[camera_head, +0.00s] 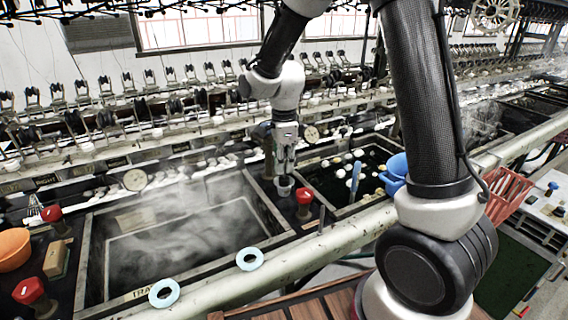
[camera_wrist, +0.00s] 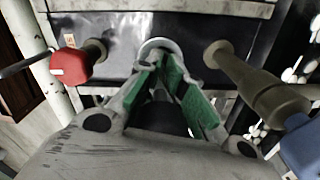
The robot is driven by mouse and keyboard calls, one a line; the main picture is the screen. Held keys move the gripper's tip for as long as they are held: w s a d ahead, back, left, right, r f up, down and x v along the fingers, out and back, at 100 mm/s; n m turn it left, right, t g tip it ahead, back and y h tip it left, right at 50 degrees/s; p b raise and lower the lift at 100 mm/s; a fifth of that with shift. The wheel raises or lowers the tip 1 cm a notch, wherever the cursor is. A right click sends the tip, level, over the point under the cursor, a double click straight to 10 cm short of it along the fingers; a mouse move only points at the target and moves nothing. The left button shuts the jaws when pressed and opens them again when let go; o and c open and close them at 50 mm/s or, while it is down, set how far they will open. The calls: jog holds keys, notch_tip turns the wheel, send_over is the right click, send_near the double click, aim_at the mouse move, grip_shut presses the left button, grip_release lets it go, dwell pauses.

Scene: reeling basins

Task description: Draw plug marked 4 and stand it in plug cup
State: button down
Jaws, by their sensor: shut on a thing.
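My gripper (camera_head: 284,176) points down at the ledge between the steaming basin and the dark basin to its right. In the wrist view my gripper (camera_wrist: 168,62) has its green-padded fingers close together at the tips, over a pale round rim (camera_wrist: 157,44). The head view shows a small pale cup-like piece (camera_head: 284,188) right below the fingertips. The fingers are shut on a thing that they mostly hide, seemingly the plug. I cannot read a number on it, nor tell whether it is inside the rim or just above it.
A red knob (camera_wrist: 70,66) and an olive handle (camera_wrist: 258,88) flank the fingers.

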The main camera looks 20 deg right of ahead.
jog(key=shift+f, duration=0.5)
jog(key=c, duration=1.5)
grip_release()
jog(key=shift+o, duration=0.2)
notch_tip(320, 180, up, 12)
